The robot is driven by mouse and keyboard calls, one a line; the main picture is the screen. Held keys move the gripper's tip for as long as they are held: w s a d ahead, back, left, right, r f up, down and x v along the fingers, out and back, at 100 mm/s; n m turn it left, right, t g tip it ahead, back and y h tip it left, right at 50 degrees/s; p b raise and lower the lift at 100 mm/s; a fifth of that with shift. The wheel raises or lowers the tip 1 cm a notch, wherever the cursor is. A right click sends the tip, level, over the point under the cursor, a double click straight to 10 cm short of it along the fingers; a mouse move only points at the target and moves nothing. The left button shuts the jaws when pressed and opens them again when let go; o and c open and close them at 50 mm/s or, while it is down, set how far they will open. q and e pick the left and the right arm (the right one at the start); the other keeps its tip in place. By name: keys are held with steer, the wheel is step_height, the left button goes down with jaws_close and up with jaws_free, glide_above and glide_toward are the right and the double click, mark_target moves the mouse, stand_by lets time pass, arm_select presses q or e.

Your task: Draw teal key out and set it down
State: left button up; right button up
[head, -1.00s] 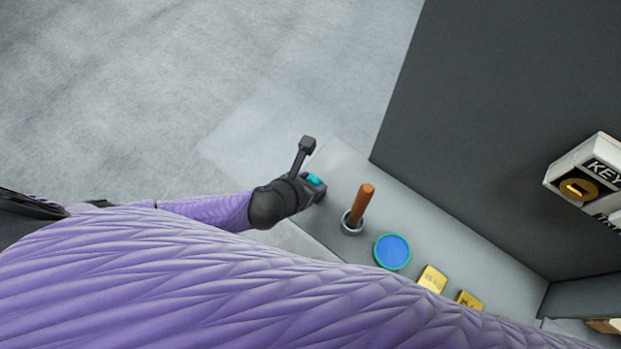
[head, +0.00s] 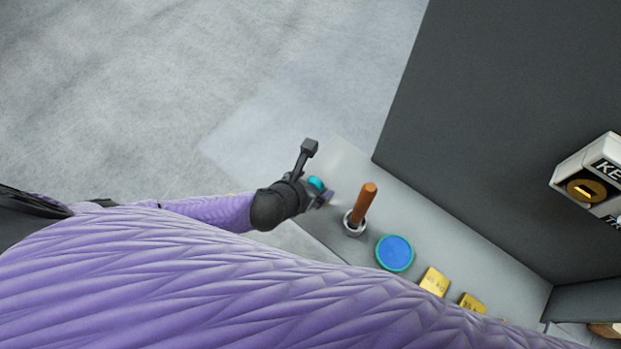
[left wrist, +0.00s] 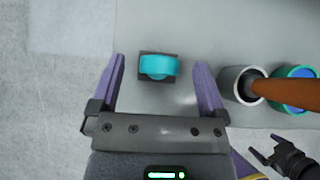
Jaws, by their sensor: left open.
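The teal key (left wrist: 158,66) has a rounded teal head and sits on a dark square block (left wrist: 146,75) on the grey ledge, seen in the left wrist view. How deep it sits in the block is hidden. My left gripper (left wrist: 160,75) is open, with its purple fingers on either side of the key and a gap on both sides. In the head view the key (head: 316,183) shows just beyond my left gripper (head: 326,197). A dark gripper, apparently my right one (left wrist: 270,146), shows small at the lower right of the wrist view; its jaws are unclear.
An orange-brown handle (head: 366,203) stands in a grey ring right of my left gripper. A blue disc with a teal rim (head: 394,253) and two gold blocks (head: 434,281) follow along the ledge (head: 455,240). A white box with a brass keyhole (head: 586,190) is at the right.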

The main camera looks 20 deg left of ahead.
arm_select(q)
steer(key=p+v, duration=0.2)
steer(key=v, duration=0.7)
steer(key=shift+s+r+p, duration=0.25)
steer(key=shift+s+p, duration=0.05)
steer(key=shift+p, duration=0.1)
steer(key=shift+a, duration=0.15)
